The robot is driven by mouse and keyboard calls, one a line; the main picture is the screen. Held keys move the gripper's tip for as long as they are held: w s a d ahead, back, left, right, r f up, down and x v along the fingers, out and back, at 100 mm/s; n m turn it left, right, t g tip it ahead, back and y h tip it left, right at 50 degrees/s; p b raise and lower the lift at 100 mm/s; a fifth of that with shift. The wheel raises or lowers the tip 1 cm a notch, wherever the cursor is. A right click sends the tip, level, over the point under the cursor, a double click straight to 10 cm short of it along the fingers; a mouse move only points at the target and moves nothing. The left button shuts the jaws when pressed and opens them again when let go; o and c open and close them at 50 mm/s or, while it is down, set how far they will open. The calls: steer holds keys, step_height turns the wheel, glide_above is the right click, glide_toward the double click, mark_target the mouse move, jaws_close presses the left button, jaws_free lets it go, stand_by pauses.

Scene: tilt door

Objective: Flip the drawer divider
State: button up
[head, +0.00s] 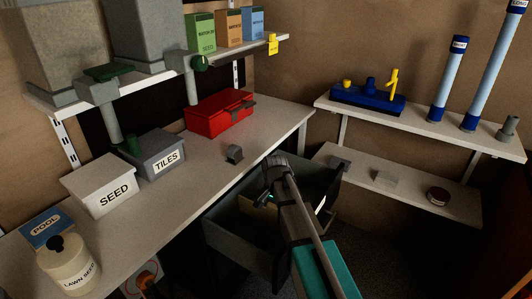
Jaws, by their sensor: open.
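An open grey drawer (232,241) extends from under the workbench, below the bench's right end. Inside it a tan-yellow panel (245,207) shows partly, which looks like the divider; its tilt is hard to tell. My arm reaches across the drawer from the lower right and hides much of its inside. My gripper (264,198) is over the drawer, small and dark, with its fingers apart. I cannot see anything held in it. Whether it touches the panel is not clear.
The workbench (215,175) carries a red case (220,113), a SEED box (100,187), a TILES box (157,157) and a small grey block (234,153). Shelves (420,127) with blue tubes stand at right. Dark floor lies right of the drawer.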

steer(key=shift+s+d+r+p, duration=0.15)
steer(key=shift+r+p, duration=0.3)
steer(key=shift+s+d+r+p, duration=0.1)
steer(key=shift+d+r+p, duration=0.05)
steer(key=shift+r+p, duration=0.25)
steer(key=s+d+r+n+p, duration=0.2)
steer(key=s+r+p, duration=0.3)
steer(key=r+p, duration=0.4)
steer(key=s+d+r+n+p, duration=0.2)
steer(key=s+d+r+p, duration=0.2)
steer(key=r+p, duration=0.6)
steer(key=s+d+r+n+p, duration=0.3)
steer(key=s+r+p, duration=0.3)
steer(key=r+p, duration=0.3)
steer(key=shift+s+d+r+p, duration=0.15)
steer(key=shift+d+r+p, duration=0.15)
